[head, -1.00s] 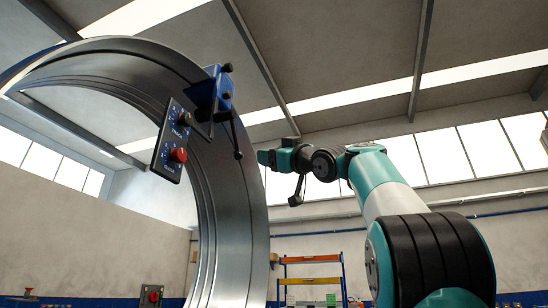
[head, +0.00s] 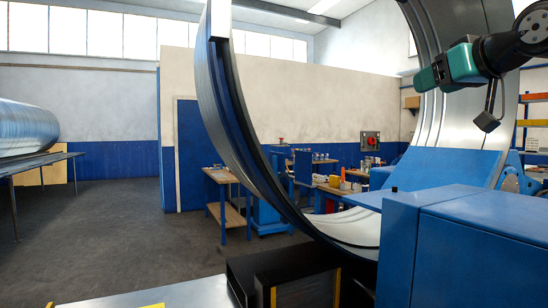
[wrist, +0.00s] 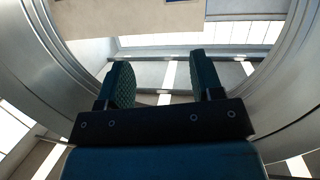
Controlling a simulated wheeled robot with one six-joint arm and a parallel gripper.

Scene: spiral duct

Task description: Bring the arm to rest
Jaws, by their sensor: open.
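My gripper (head: 424,77) is at the upper right of the head view, held in mid-air in front of the large curved metal ring (head: 428,130). In the wrist view my gripper (wrist: 160,78) shows two dark teal fingers with textured inner pads. The fingers are spread apart with nothing between them. The curved metal ring (wrist: 285,85) passes on both sides of the gripper in the wrist view. Most of my arm is out of the head view.
A blue machine housing (head: 480,235) fills the lower right of the head view. A wall box with a red button (head: 370,141) and a workbench (head: 226,178) stand behind. A large silver duct (head: 25,128) rests on a rack at left. The left floor is clear.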

